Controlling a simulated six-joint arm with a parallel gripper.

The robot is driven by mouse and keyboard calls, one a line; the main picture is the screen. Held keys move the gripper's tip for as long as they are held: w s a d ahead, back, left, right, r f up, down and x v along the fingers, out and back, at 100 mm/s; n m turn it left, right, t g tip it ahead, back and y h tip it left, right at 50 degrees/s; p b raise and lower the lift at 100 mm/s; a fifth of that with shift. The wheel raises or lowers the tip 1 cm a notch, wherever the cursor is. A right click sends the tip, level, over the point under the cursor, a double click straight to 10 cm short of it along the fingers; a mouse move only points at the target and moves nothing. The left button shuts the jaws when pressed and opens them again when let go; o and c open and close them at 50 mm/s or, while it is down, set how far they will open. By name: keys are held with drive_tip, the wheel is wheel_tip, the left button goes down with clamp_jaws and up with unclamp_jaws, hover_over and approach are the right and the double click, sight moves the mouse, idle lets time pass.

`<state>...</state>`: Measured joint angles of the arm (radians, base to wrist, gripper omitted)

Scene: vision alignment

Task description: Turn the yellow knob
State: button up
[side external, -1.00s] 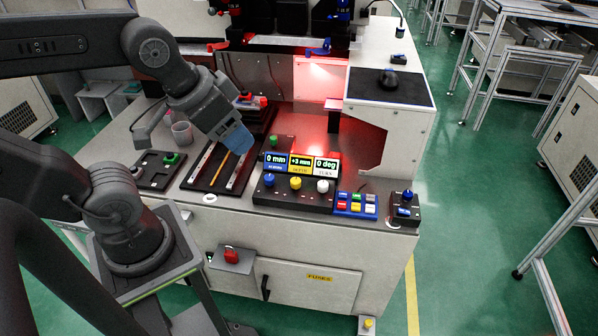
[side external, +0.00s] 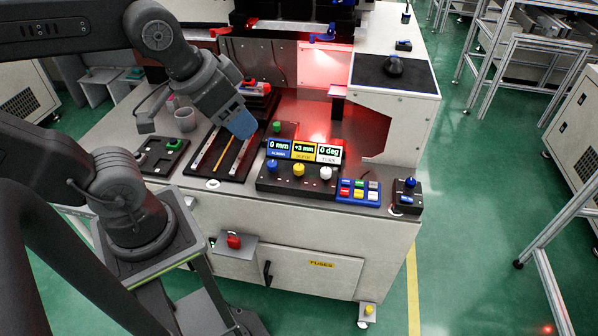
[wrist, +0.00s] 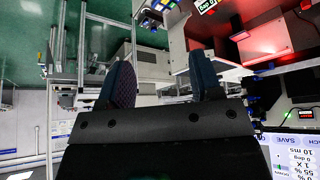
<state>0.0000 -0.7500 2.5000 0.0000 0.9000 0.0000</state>
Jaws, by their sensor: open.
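The yellow knob (side external: 299,169) sits in the middle of a black control box (side external: 290,188), between a blue knob (side external: 271,165) on its left and a white knob (side external: 325,173) on its right. The display above it reads "+3 mm" on yellow (side external: 304,149). My gripper (side external: 241,124), with blue fingers, is in the air to the upper left of the box, apart from the knob. In the wrist view my gripper's two fingers (wrist: 160,80) stand apart with nothing between them. I cannot make out the yellow knob in the wrist view.
A button pad (side external: 358,191) and a small box with a blue knob (side external: 405,195) stand right of the control box. A black tray with rails (side external: 222,155) lies below my gripper. The red-lit machine rises behind.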

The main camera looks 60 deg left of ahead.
idle(0.5)
drive_tip(key=n+g, duration=0.6)
drive_tip(key=n, duration=0.5)
hover_over(299, 167)
wheel_tip(299, 167, down, 22)
wheel_tip(299, 167, down, 13)
drive_tip(key=shift+r, duration=0.1)
drive_tip(key=c, duration=0.9)
